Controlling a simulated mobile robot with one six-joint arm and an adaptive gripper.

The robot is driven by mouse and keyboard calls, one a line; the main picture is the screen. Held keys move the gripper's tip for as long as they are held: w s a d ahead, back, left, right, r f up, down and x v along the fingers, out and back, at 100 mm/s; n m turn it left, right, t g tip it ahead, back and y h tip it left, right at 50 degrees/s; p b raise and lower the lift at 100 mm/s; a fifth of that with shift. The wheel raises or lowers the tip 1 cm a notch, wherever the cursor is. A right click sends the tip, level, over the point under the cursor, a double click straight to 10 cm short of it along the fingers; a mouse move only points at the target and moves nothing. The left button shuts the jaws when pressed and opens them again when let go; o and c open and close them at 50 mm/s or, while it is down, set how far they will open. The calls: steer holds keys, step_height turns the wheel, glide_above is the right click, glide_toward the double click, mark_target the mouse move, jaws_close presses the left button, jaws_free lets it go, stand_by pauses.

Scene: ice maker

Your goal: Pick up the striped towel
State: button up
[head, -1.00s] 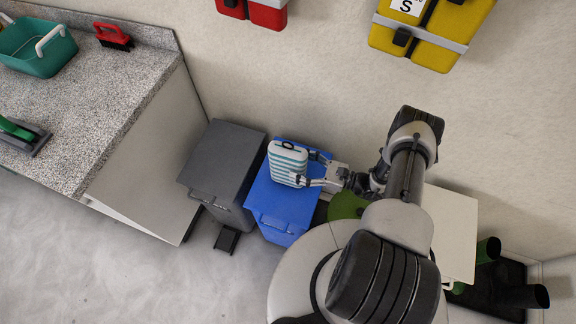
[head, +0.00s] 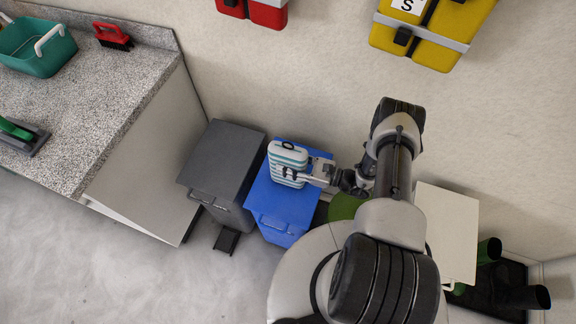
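The striped towel (head: 287,155), white with teal-blue bands and a dark loop on top, is on the blue bin's lid. My gripper (head: 291,173) reaches it from the right. Its dark fingertips are at the towel's middle, and the towel looks pinched there. The fingers look closed on it, though part of them is hidden against the towel. The towel's underside is hidden, and I see no clear gap under it.
The blue bin (head: 283,212) stands between a dark grey bin (head: 222,165) and my base. A speckled counter (head: 95,95) is at left, with a teal basket (head: 38,50). The wall behind holds a red case (head: 255,10) and a yellow case (head: 430,30). Floor is clear at lower left.

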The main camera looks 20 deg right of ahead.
steer(key=c, duration=0.6)
